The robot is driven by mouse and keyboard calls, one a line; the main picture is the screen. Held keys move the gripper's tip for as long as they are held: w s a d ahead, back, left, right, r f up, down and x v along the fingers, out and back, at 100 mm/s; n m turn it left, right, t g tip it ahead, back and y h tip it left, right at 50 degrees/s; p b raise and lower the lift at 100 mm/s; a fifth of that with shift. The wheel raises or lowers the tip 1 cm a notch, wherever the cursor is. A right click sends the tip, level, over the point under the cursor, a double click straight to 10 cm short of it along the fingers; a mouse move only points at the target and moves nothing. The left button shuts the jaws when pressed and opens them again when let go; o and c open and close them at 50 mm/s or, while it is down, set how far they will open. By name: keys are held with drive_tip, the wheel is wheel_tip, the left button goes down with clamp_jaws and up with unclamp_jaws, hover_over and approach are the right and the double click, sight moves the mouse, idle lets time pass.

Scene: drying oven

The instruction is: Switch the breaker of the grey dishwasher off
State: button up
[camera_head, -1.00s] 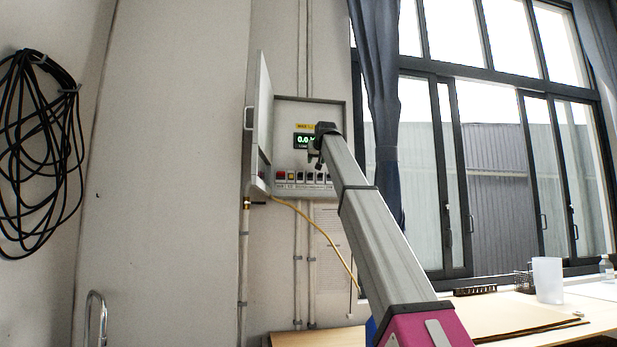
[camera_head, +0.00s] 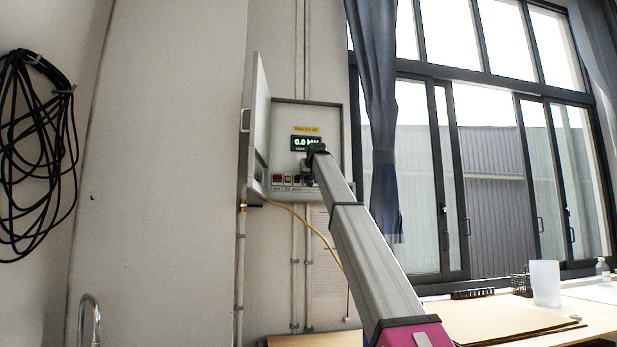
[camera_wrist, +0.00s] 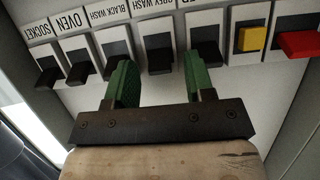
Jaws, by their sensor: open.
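The grey dishwasher's breaker is the black lever (camera_wrist: 160,61) under the partly cut-off label reading GREY WASH (camera_wrist: 153,6) in the wrist view. My gripper (camera_wrist: 157,78) is open, with one green finger on each side of that lever. I cannot tell whether either finger touches it. The left finger is close to the BLACK WASH lever (camera_wrist: 112,68). The right finger is close to another black lever (camera_wrist: 206,53). In the head view my gripper (camera_head: 306,172) is at the panel's switch row and hides most of the black levers.
The panel box (camera_head: 335,130) has its door (camera_head: 256,125) open at the left and a green display (camera_head: 305,143). The wrist view also shows the OVEN lever (camera_wrist: 77,73), SOCKET lever (camera_wrist: 47,76), yellow switch (camera_wrist: 250,38) and red switch (camera_wrist: 299,44). A table (camera_head: 600,317) stands lower right.

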clamp_jaws()
drive_tip(key=shift+f, duration=0.15)
wheel_tip(320, 180, down, 3)
drive_tip(key=t+y, duration=0.1)
drive_tip(key=t, duration=0.3)
drive_tip(key=t+y, duration=0.1)
drive_tip(key=t, duration=0.4)
drive_tip(key=shift+y, duration=0.4)
drive_tip(key=shift+w+f+t, duration=0.1)
drive_tip(key=shift+f+t, duration=0.15)
drive_tip(key=shift+t, duration=0.55)
drive_tip(key=shift+f, duration=0.1)
